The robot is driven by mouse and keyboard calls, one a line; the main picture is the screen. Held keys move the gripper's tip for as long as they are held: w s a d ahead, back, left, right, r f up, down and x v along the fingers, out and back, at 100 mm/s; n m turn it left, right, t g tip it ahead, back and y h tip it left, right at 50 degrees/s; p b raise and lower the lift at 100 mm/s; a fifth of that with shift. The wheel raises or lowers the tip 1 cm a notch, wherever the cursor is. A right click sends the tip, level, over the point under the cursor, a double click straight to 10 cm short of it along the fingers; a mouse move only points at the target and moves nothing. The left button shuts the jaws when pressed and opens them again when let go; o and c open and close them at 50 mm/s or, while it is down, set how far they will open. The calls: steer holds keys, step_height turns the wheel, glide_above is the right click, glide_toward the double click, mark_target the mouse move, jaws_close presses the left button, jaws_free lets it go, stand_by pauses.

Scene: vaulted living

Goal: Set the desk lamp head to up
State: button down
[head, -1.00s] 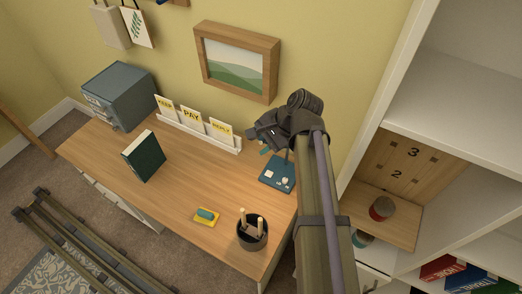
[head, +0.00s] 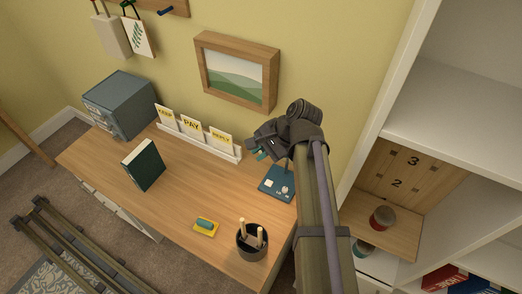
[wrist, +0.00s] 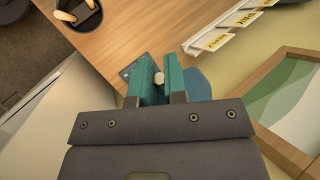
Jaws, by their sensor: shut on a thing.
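The desk lamp has a square blue base (head: 272,189) with small white parts on it, at the right end of the wooden desk. My gripper (head: 262,155) is above and behind the base, with its teal fingertips pointing down-left. In the wrist view, my gripper (wrist: 160,80) has its two teal fingers a short gap apart. A small white piece shows in the gap. A blue rounded part (wrist: 198,84), seemingly the lamp head, shows beside the right finger. The fingers and gripper body hide most of the head and arm, so its tilt cannot be told.
A letter rack (head: 200,140) and framed picture (head: 237,72) are close behind the gripper. A green book (head: 143,166) stands left. A white shelf unit (head: 400,110) is at the right.

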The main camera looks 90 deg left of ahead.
steer(key=shift+m+g+h, duration=0.3)
steer(key=shift+g+h, duration=0.2)
steer(key=shift+h, duration=0.4)
steer(key=r+p, duration=0.1)
steer(key=a+r+p, duration=0.1)
steer(key=r, duration=0.2)
steer(key=shift+w+a+p, duration=0.3)
steer(key=shift+p, duration=0.1)
steer(key=shift+w+a+r+h, duration=0.1)
steer(key=shift+r+h, duration=0.2)
steer(key=c, duration=1.2)
jaws_free()
steer(key=shift+f, duration=0.1)
steer(key=shift+o, duration=0.2)
